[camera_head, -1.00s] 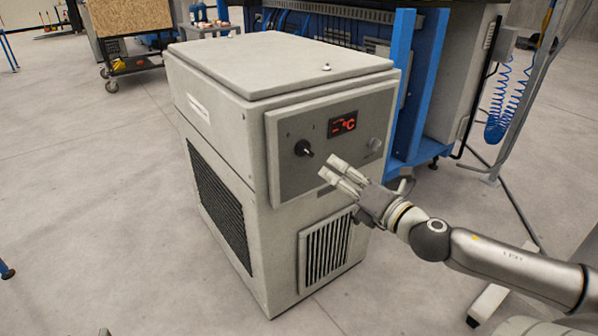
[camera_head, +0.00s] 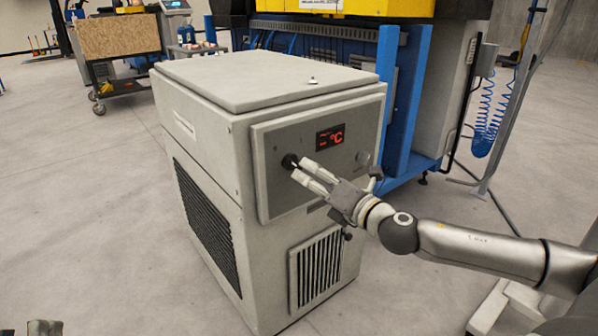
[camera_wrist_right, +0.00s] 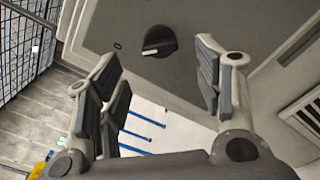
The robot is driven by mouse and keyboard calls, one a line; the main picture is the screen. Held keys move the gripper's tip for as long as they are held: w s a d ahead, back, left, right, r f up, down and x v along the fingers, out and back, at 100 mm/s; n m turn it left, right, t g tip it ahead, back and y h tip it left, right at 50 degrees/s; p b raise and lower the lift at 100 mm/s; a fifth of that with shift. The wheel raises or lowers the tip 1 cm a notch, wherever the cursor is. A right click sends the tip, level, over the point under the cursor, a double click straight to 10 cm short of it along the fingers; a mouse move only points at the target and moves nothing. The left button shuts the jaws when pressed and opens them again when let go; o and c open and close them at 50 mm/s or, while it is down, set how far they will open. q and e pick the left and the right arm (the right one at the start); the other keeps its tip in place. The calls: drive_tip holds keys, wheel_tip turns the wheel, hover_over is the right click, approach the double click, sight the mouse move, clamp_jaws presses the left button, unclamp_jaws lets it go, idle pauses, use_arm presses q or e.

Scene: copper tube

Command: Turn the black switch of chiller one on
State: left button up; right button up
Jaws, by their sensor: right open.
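The chiller (camera_head: 215,125) is a grey box cabinet with a sloping front panel. Its black switch (camera_head: 289,161) is a round knob at the left of that panel, left of the red-lit display (camera_head: 330,138). My right gripper (camera_head: 300,172) is at the panel, its fingertips beside the knob and partly covering it. In the right wrist view the knob (camera_wrist_right: 159,41) shows whole, with a pale mark on its bar, ahead of the open, empty fingers (camera_wrist_right: 160,85). I cannot tell any contact. At the head view's bottom left corner a small part of my left gripper (camera_head: 45,327) shows.
A second, round knob (camera_head: 363,158) sits at the panel's right. A vent grille (camera_head: 318,269) is below. Blue posts (camera_head: 412,105) and a machine stand close behind the chiller. The floor (camera_head: 85,210) to the left is clear.

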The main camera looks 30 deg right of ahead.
sight(297, 167)
drive_tip(key=shift+w, duration=0.3)
drive_tip(key=shift+w+r, duration=0.1)
drive_tip(key=shift+w, duration=1.4)
drive_tip(key=shift+w+a, duration=0.1)
drive_tip(key=shift+w, duration=0.65)
use_arm(q)
drive_tip(key=shift+s+r, duration=0.15)
drive_tip(key=shift+s, duration=0.1)
use_arm(e)
drive_tip(key=shift+w+a, duration=0.1)
drive_tip(key=shift+w, duration=0.25)
use_arm(q)
drive_tip(key=shift+r+t, duration=0.2)
drive_tip(key=shift+t, duration=0.1)
use_arm(e)
drive_tip(key=c, duration=1)
use_arm(q)
drive_tip(key=shift+w, duration=0.1)
